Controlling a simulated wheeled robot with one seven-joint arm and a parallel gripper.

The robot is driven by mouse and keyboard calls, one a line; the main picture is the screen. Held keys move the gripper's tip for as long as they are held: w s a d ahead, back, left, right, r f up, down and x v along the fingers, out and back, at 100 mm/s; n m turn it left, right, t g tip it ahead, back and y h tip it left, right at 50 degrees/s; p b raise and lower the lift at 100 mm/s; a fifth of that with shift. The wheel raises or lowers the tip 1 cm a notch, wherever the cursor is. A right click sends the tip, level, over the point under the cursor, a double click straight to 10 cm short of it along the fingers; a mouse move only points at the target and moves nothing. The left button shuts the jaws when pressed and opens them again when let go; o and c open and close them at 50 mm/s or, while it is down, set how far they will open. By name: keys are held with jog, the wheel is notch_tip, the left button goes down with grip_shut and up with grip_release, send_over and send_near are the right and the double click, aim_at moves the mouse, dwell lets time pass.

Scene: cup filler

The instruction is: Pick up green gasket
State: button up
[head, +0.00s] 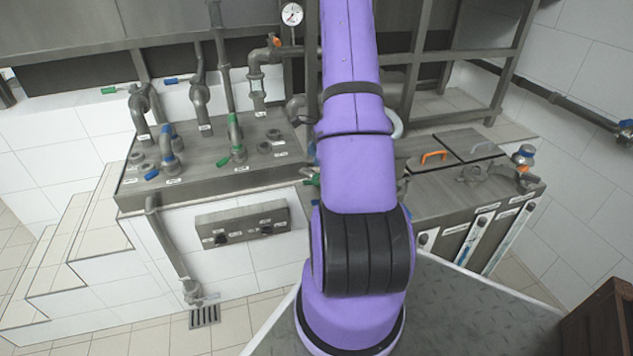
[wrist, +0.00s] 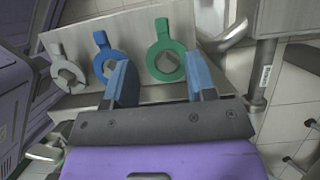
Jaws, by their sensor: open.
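The green gasket (wrist: 164,43) shows in the wrist view, a flat ring with a tab at its top, lying against a pale grey metal panel (wrist: 134,38). My gripper (wrist: 159,64) is open, with its two blue fingers apart. In the picture the green ring lies between the fingertips, nearer the right one. Nothing is held, and I cannot tell whether a finger touches the gasket. In the head view my purple arm hides the gripper, and I cannot make out the gasket there.
A blue gasket (wrist: 101,43) is beside the left finger, and a grey gasket (wrist: 58,52) lies farther left. A grey metal pipe (wrist: 262,75) stands to the right. In the head view, a steel counter (head: 200,180) with pipes and valves is left of my arm.

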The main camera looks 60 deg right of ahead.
aim_at(308, 181)
jog(key=x, duration=0.3)
jog(key=shift+w+f, duration=0.1)
jog(key=shift+f, duration=0.3)
jog(key=shift+s+d+x, duration=0.1)
jog(key=shift+d+x, duration=0.05)
jog(key=shift+x, duration=1.15)
jog(key=shift+s+d+x, duration=0.1)
jog(key=shift+d+x, duration=0.1)
jog(key=shift+x, duration=1.1)
jog(key=shift+f, duration=0.15)
jog(key=shift+c, duration=0.2)
grip_shut()
